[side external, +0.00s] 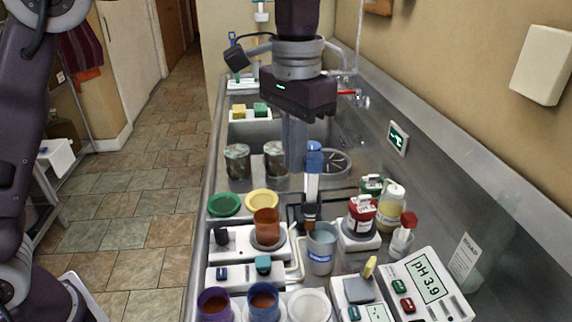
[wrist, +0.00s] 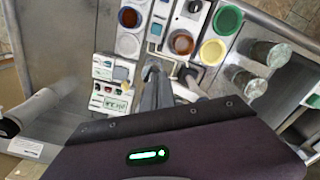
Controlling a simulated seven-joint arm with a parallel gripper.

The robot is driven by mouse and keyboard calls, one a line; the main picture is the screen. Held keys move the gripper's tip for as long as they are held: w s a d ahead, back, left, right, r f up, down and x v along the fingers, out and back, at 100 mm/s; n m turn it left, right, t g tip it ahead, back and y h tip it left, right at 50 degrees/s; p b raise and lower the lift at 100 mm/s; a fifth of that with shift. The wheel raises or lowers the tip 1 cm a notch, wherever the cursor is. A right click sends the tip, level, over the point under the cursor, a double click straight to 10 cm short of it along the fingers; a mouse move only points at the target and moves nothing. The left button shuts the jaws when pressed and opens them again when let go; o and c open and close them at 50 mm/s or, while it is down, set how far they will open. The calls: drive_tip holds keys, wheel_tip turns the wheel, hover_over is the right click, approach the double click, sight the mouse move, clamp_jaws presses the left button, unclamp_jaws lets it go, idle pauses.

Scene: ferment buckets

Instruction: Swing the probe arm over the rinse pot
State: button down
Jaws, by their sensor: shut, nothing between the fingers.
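The probe (side external: 313,165) stands upright in the side view, with a blue cap, a pale body and a dark lower holder. The rinse pot (side external: 320,250) is a grey-blue cup with a label, just in front of the probe's lower end. The dark lower end shows close to the pot's back rim; I cannot tell whether it is over the opening. My gripper (side external: 294,168) is shut and empty, pointing down behind and slightly left of the probe. Its closed fingers also show in the wrist view (wrist: 153,68). Any contact with the probe is unclear.
An orange-brown pot (side external: 267,226) stands left of the rinse pot. A green lid (side external: 224,204) and yellow lid (side external: 262,201) lie behind it. Two metal jars (side external: 237,160) stand near my gripper. Bottles (side external: 391,208) and a pH meter (side external: 430,282) reading 3.9 are at right.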

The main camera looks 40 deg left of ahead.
drive_tip(key=shift+w+d, duration=0.3)
drive_tip(key=shift+d, duration=0.55)
wheel_tip(320, 180, up, 6)
drive_tip(key=a, duration=0.1)
drive_tip(key=shift+s+a, duration=0.2)
drive_tip(key=shift+s, duration=0.15)
idle(1.3)
